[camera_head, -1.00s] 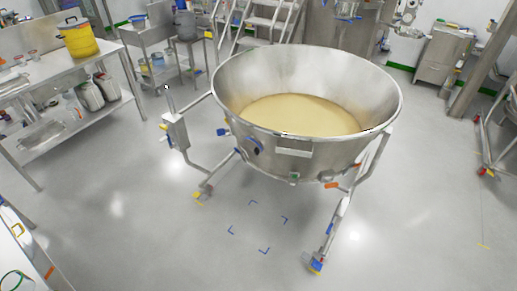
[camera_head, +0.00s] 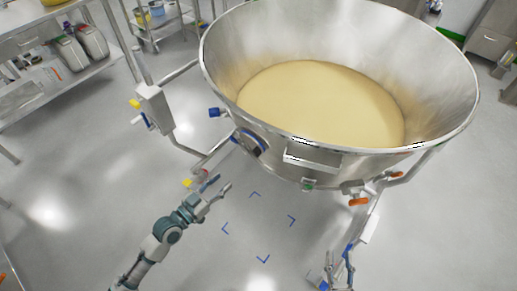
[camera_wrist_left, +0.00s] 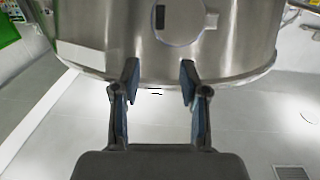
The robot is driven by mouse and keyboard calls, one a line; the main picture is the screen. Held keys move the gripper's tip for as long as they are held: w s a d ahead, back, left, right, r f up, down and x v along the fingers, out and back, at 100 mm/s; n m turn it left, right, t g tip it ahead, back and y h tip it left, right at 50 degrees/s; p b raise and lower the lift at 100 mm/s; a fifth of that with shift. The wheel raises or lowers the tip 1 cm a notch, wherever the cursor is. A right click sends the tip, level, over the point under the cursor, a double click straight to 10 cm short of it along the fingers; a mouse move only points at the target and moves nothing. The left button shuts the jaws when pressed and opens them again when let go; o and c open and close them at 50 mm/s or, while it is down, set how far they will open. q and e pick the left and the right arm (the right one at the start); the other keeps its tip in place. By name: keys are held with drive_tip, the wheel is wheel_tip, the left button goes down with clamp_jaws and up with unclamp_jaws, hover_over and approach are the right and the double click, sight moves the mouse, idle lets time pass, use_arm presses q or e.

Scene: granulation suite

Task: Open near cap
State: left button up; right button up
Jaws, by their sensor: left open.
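A large steel bowl (camera_head: 300,150) holds pale yellow powder. A round dark port with a blue edge (camera_head: 248,142) is on its near left side; I cannot tell for sure if this is the near cap. My left gripper (camera_head: 219,184) is open and empty, below and left of the port, apart from the bowl. In the left wrist view its fingers (camera_wrist_left: 160,85) are spread, with the bowl wall (camera_wrist_left: 110,25) and a round fitting (camera_wrist_left: 185,20) beyond them. What seems to be my right gripper (camera_head: 338,262) is at the bottom right, mixed up with the bowl's leg.
An orange-handled fitting (camera_head: 358,200) and a small green part (camera_head: 308,183) sit under the bowl's front rim. A grey box (camera_head: 155,108) is on the frame at left. Steel shelving (camera_head: 60,90) stands further left. The floor with blue corner marks (camera_head: 262,258) is clear.

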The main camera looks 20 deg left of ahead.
use_arm(q)
approach(254, 153)
drive_tip(key=w, duration=0.2)
drive_tip(key=x, duration=0.2)
drive_tip(key=b+x, duration=0.1)
drive_tip(key=x, duration=0.4)
drive_tip(key=shift+d+f+b, duration=0.2)
drive_tip(key=shift+f+b, duration=0.15)
drive_tip(key=shift+w+d+r, duration=0.1)
drive_tip(key=shift+w+d, duration=0.15)
drive_tip(key=shift+w, duration=0.05)
use_arm(e)
drive_tip(key=r+t, duration=0.1)
drive_tip(key=s+r+t, duration=0.1)
drive_tip(key=r+t, duration=0.1)
drive_tip(key=shift+r, duration=0.2)
use_arm(q)
clamp_jaws()
